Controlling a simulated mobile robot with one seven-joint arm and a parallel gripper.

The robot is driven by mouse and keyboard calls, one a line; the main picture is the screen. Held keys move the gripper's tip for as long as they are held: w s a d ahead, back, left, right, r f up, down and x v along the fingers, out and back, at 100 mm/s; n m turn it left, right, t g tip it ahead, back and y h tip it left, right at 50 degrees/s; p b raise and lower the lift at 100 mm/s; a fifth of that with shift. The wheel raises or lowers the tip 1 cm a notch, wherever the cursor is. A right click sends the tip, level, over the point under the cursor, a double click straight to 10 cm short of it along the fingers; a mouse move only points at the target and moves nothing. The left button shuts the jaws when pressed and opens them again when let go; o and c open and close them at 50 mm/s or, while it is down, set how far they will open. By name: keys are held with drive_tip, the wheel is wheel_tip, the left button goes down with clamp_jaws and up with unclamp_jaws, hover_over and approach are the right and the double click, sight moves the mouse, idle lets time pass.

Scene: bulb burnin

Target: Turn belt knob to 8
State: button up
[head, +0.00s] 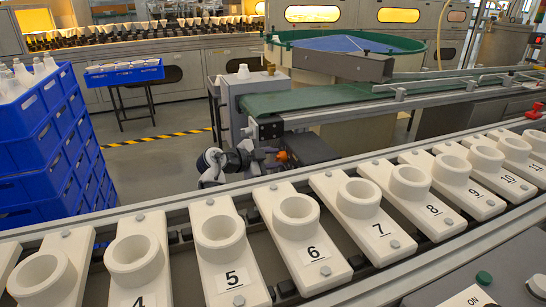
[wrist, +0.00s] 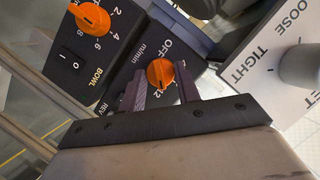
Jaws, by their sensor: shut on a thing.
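The orange belt knob (wrist: 161,71) sits on a dark panel marked OFF, 12, REV and m/min in the wrist view. My gripper (wrist: 161,83) has its two dark fingers on either side of this knob and is shut on it. The fingers and palm hide the lower part of the dial, and I cannot read the knob's setting. In the head view, a small orange spot (head: 282,156) shows by the near end of the green conveyor belt (head: 330,97), with my arm beside it.
A second orange knob (wrist: 92,17), marked BOWL, and a rocker switch (wrist: 72,60) are close on the left. A white plate (wrist: 262,75) marked LOOSE and TIGHT is on the right. A row of numbered white holders (head: 297,222) crosses the foreground; blue crates (head: 40,150) stand left.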

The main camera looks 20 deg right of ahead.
idle(0.3)
drive_tip(key=o, duration=1)
drive_tip(key=shift+c, duration=0.2)
drive_tip(key=p+v, duration=0.1)
drive_tip(key=v, duration=1.2)
drive_tip(key=shift+a, duration=0.35)
drive_tip(key=shift+s+r, duration=0.1)
